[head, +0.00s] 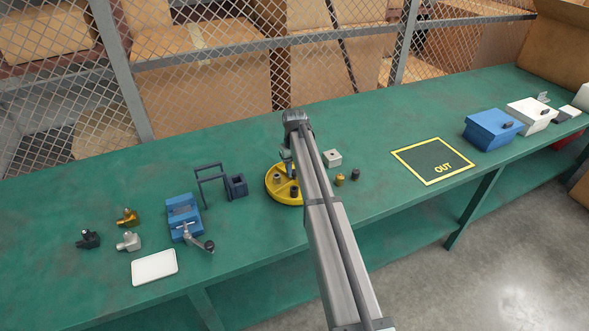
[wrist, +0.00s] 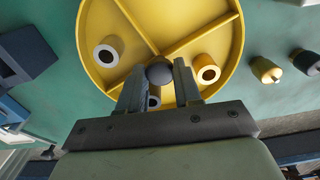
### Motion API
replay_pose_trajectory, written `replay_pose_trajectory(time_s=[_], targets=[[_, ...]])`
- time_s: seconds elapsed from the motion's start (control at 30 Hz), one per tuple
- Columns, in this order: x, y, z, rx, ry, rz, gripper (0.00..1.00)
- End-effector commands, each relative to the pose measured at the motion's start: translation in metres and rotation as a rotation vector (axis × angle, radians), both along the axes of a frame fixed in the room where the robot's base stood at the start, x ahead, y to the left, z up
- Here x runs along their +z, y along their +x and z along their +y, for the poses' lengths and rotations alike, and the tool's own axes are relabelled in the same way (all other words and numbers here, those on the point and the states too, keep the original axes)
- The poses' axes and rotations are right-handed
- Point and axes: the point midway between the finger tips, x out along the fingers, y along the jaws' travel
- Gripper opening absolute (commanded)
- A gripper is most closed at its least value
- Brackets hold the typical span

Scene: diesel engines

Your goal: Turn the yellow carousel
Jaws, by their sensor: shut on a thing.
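The yellow carousel (head: 271,192) is a round, divided tray on the green bench. It fills much of the wrist view (wrist: 190,18). A grey ring-shaped part (wrist: 108,55) and a brass one (wrist: 207,68) stand in separate compartments. Another part (wrist: 153,102) is partly hidden between my fingers. A dark round knob (wrist: 159,72) rises near the carousel's middle, where the dividers meet. My gripper (wrist: 160,80) is above the carousel with its fingers on both sides of this knob, shut on it. In the head view my arm hides the carousel's right side.
Right of the carousel are a pale block (head: 332,158), a brass part (head: 340,180) and a dark part (head: 355,174). A blue vise (head: 183,212) and a dark frame (head: 211,170) stand left. The OUT mat (head: 434,160) lies clear, farther right.

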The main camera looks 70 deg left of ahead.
Motion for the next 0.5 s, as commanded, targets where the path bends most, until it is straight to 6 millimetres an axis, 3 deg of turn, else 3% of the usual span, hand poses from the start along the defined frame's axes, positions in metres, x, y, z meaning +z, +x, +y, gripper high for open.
replay_pose_trajectory(time_s=[0.5], targets=[[0.0003,0.0009,0.0000,-0.077,0.001,0.000,0.00]])
